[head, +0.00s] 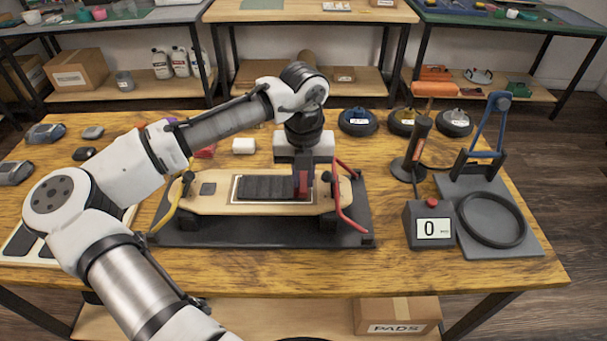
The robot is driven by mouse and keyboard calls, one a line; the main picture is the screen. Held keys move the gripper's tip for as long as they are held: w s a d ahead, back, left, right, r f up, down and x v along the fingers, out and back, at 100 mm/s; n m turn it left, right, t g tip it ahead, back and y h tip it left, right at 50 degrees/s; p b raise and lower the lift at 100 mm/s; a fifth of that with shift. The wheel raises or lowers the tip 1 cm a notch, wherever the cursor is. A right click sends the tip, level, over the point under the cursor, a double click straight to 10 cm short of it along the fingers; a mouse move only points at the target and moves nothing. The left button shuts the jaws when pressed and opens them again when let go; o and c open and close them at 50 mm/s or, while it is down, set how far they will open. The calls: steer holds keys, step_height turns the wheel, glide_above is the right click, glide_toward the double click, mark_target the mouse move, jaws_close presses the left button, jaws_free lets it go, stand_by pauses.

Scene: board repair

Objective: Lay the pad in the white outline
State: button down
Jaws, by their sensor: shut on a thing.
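The pad (265,188) is a dark, ribbed rectangle over the wooden board (210,206). The white outline (233,190) on the board shows as a thin pale line around the pad's left end and along its front edge. My gripper (302,188) points down at the pad's right end and is shut on it. The gripper hides that end of the pad and part of the outline. I cannot tell whether the pad touches the board or hangs just above it.
The board sits on a black base (210,232), between a yellow bar (172,205) and red bars (346,208). To the right are a scale reading 0 (434,228), a black ring (492,220) and a blue-armed stand (488,128). The table's front strip is clear.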

steer(key=shift+f, duration=0.2)
steer(key=c, duration=1.4)
jaws_free()
steer(key=shift+r, duration=0.15)
step_height(320, 180, up, 12)
steer(key=shift+r, duration=0.1)
